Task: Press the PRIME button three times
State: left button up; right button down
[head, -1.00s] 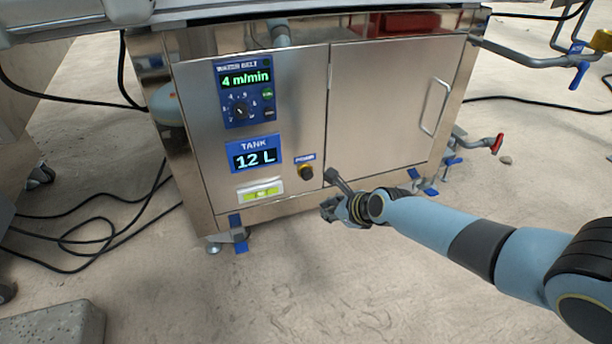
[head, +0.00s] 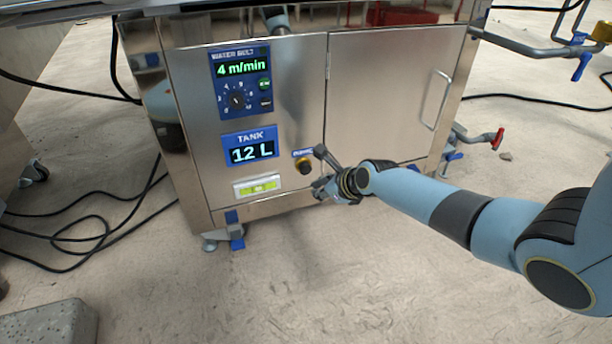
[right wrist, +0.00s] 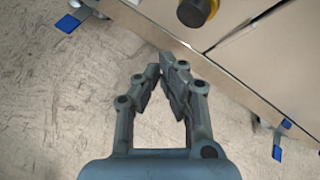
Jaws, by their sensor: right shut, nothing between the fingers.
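The PRIME button (head: 304,167) is a dark round cap in a yellow ring, under a small blue label (head: 303,153) on the steel cabinet. It also shows at the top edge of the right wrist view (right wrist: 196,9), partly cut off. My right gripper (head: 318,188) is just below and right of the button in the head view, apart from it as far as I can tell. In the right wrist view its fingertips (right wrist: 161,72) meet with nothing between them, below and left of the button. My left gripper is not in view.
The cabinet (head: 385,105) carries a TANK display (head: 250,149) reading 12 L, a belt panel (head: 240,82) reading 4 m/min, and a level gauge (head: 257,186). A door handle (head: 436,100) is at right. Black cables (head: 85,225) lie on the floor at left.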

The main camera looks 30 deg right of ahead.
aim_at(305, 169)
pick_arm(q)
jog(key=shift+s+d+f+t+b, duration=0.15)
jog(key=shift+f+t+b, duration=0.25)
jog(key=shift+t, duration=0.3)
pick_arm(e)
jog(key=shift+w+d, duration=0.2)
jog(key=shift+w, duration=0.65)
jog(key=shift+w+d, duration=0.2)
jog(key=shift+w, duration=0.6)
jog(key=shift+w, duration=0.15)
jog(key=shift+w+d, duration=0.1)
jog(key=shift+w, duration=0.15)
